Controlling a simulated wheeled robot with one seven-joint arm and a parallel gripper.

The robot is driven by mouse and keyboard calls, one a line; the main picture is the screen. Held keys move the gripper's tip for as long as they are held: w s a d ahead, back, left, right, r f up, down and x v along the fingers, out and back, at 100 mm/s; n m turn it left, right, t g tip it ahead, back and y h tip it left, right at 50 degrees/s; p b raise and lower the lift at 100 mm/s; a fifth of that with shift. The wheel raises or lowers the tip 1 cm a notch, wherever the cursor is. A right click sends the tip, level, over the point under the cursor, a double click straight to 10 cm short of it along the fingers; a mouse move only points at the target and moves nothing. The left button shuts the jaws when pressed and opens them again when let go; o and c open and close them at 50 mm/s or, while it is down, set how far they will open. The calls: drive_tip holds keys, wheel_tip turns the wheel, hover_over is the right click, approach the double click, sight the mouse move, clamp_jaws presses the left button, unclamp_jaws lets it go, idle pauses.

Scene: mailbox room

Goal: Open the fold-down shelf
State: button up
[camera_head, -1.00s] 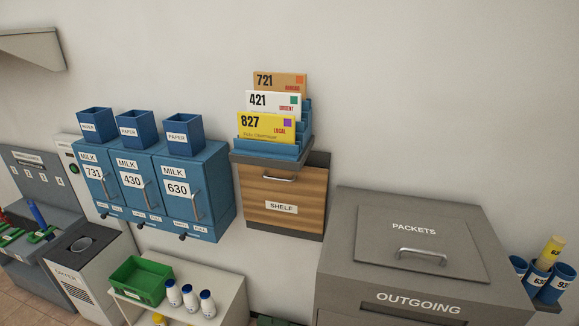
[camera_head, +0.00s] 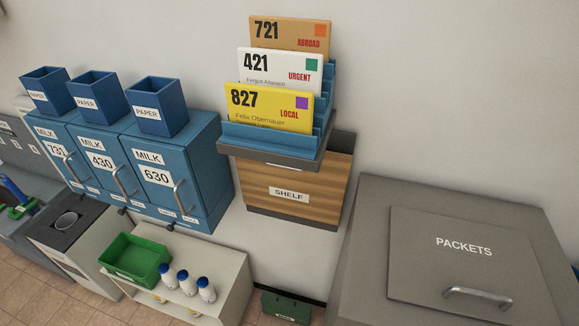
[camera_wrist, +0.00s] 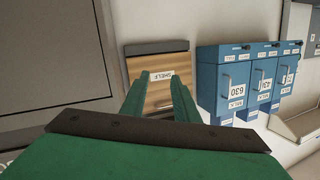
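The fold-down shelf (camera_head: 297,190) is a wood-grained panel labelled SHELF in a dark grey frame on the wall. It appears folded up, upright against the wall. Its metal handle is mostly hidden in the head view by the ledge under the letter rack. The shelf (camera_wrist: 156,93) also shows in the wrist view, where labels look upside down. My green gripper (camera_wrist: 161,75) is open, with two separate fingers pointing toward the panel and nothing seen between them. The gripper is some way off the panel and does not show in the head view.
A blue letter rack (camera_head: 270,137) with three cards sits directly above the shelf. Blue milk boxes (camera_head: 160,180) are to its left, the grey packets bin (camera_head: 375,230) to its right. A low white table (camera_head: 215,292) with a green bin (camera_head: 136,260) and bottles stands below left.

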drive_tip(key=w+r+m+t, duration=0.15)
drive_tip(key=w+m, duration=0.25)
drive_tip(key=w, duration=0.5)
wheel_tip(320, 180, up, 21)
drive_tip(key=m+t+y, duration=0.2)
drive_tip(key=m+t, duration=0.1)
drive_tip(key=m, duration=0.6)
hover_over(286, 172)
drive_tip(key=r+v, duration=0.1)
drive_tip(key=v, duration=0.5)
drive_tip(key=shift+a+r, duration=0.1)
drive_tip(key=shift+a, duration=0.15)
clamp_jaws()
